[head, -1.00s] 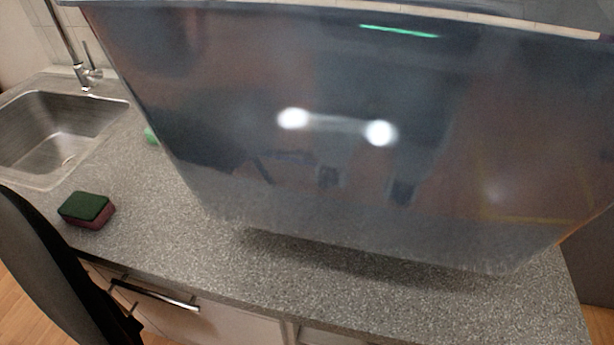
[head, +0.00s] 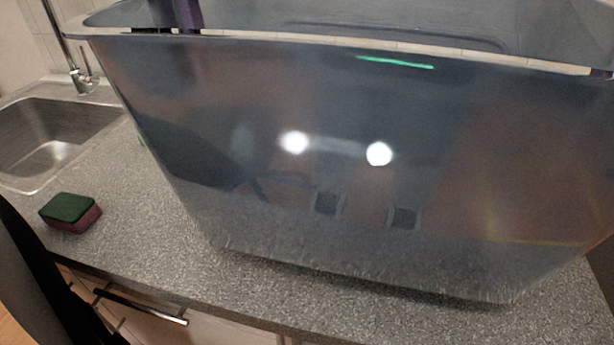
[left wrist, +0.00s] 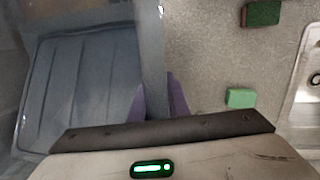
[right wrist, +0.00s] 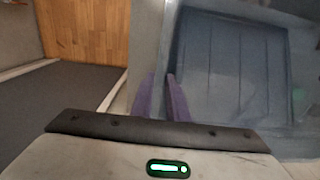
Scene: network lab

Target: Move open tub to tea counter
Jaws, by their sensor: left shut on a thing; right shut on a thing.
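The open tub (head: 340,190) is large, grey-blue and see-through, and fills most of the head view. It is upright over the grey speckled counter (head: 150,215), its base at or very near the surface; I cannot tell if it fully rests there. Its ribbed floor shows bare in the left wrist view (left wrist: 85,85) and right wrist view (right wrist: 235,65). My left gripper (left wrist: 158,105), with purple fingers, is shut on the tub's left wall; it also shows in the head view (head: 178,15). My right gripper (right wrist: 161,98) is shut on the opposite wall.
A steel sink (head: 55,135) with a tap (head: 80,75) lies at the left. A green and dark red sponge (head: 70,212) lies near the counter's front edge. A light green block (left wrist: 241,98) lies beside the tub. Drawers with a handle (head: 140,305) are below.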

